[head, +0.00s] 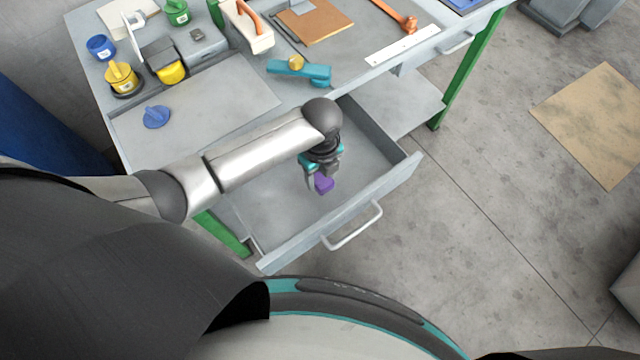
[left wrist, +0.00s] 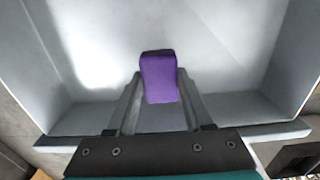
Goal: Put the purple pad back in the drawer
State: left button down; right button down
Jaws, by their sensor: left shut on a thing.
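The purple pad (head: 324,184) is a small block gripped by my left gripper (head: 317,178) in the head view. In the left wrist view the pad (left wrist: 160,78) sits between the two fingertips, and the fingers are shut on it. Pad and gripper are over the inside of the open drawer (head: 290,219). The drawer floor also shows beyond the pad in the left wrist view (left wrist: 220,50). I cannot tell exactly how high the pad is above the floor. My right gripper does not show.
The drawer has a front handle (head: 353,226) and looks otherwise empty. The workbench (head: 215,100) above holds a blue knob-like part (head: 156,116), a teal tool (head: 300,71), yellow and green items, a brown board (head: 316,22) and a white ruler (head: 402,46). A cardboard sheet (head: 592,125) lies on the floor.

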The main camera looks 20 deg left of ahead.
aim_at(320, 185)
pick_arm(q)
jog(key=shift+f+b, duration=0.7)
jog(key=shift+f, duration=1.5)
jog(key=shift+f, duration=0.2)
jog(key=shift+c, duration=1.5)
grip_release()
notch_tip(320, 185, up, 12)
jog(key=p, duration=0.3)
jog(key=shift+r+p, duration=0.2)
jog(key=shift+p, duration=0.2)
